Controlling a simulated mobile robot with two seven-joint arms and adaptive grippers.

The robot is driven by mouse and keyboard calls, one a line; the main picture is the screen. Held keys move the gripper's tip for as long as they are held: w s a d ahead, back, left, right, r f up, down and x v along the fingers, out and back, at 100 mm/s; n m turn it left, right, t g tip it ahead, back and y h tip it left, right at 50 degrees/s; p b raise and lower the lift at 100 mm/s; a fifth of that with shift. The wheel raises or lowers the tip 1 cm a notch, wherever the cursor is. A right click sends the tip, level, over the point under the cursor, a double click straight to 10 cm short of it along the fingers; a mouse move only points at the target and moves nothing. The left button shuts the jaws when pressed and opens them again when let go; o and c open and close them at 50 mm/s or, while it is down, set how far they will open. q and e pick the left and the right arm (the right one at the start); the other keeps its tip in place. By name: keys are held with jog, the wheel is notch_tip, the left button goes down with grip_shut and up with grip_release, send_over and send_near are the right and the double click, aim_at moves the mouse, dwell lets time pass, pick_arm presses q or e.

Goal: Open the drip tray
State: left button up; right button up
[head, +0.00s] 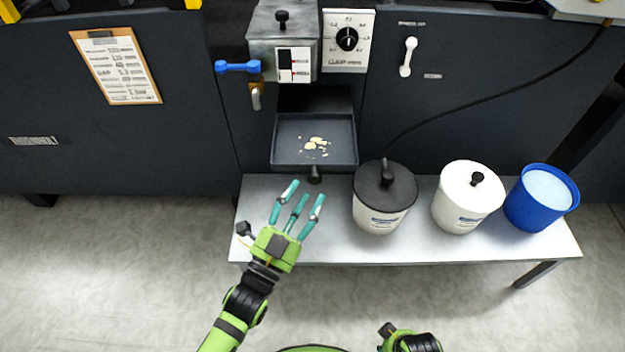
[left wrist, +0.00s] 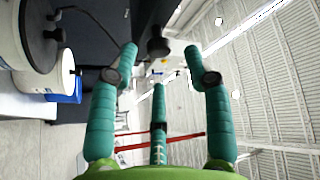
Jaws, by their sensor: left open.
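The drip tray (head: 287,156) is a dark, shallow tray below the grey glue unit, with pale crumbs or dried flakes on its floor. It juts out from the machine front. Its black round knob (head: 315,174) is at the front edge, and shows in the left wrist view (left wrist: 158,46) beyond my fingertips. My left gripper (head: 298,197) is open and empty, its teal fingers spread just short of the knob, apart from it. In the left wrist view, the fingers (left wrist: 160,62) reach towards the knob. My right gripper (head: 400,339) is only partly visible at the bottom edge; its fingers cannot be made out.
A light bench (head: 330,240) stands below the tray. On it are a black-lidded white pot (head: 380,215), a white-lidded pot (head: 462,212) and a blue bucket (head: 535,205). The glue unit (head: 284,45) with a blue lever (head: 237,67) is above. Floor is clear at left.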

pick_arm(q)
jog(key=v, duration=0.6)
jog(key=shift+s+a, duration=0.2)
jog(key=shift+s, duration=0.1)
